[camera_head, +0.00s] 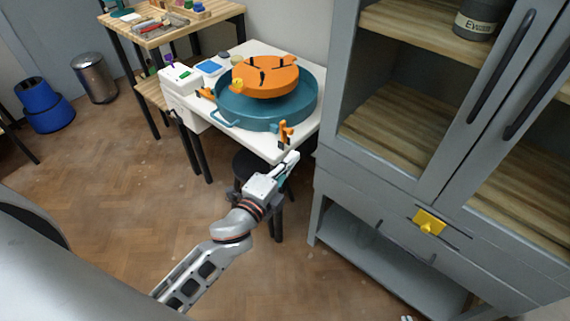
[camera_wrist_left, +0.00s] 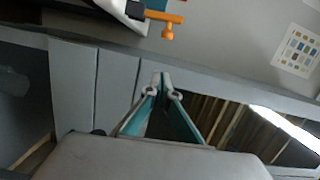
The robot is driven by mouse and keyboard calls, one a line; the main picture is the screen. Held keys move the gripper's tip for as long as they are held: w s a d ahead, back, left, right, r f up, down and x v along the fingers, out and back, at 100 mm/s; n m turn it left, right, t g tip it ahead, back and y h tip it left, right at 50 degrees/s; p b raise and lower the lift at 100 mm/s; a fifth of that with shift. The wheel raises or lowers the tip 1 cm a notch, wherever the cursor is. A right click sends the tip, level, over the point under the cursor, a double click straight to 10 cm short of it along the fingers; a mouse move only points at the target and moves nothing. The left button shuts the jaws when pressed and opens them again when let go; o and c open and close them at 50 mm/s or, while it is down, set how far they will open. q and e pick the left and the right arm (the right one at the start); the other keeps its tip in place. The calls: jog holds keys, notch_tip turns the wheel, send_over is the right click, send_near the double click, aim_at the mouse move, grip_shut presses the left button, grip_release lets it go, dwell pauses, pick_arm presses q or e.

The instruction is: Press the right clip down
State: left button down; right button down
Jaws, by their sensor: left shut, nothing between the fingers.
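The right clip (camera_head: 285,132) is orange and stands at the front right corner of the white table, beside the teal basin (camera_head: 262,120). An orange clip (camera_wrist_left: 168,26) also shows at the top of the left wrist view, sticking out from the table edge. A second orange clip (camera_head: 207,93) is at the basin's left side. My left gripper (camera_head: 293,157) is shut and empty, just below and in front of the right clip, apart from it. Its fingertips (camera_wrist_left: 166,92) meet below the clip in the left wrist view.
An orange wheel disc (camera_head: 265,76) sits over the basin. A dark stool (camera_head: 250,165) is under the white table (camera_head: 262,146). A grey cabinet (camera_head: 345,172) with a yellow knob plate (camera_head: 429,222) stands close on the right.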

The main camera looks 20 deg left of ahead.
pick_arm(q)
jog(key=w+a, duration=0.2)
jog(key=w, duration=0.5)
jog(key=shift+a, duration=0.35)
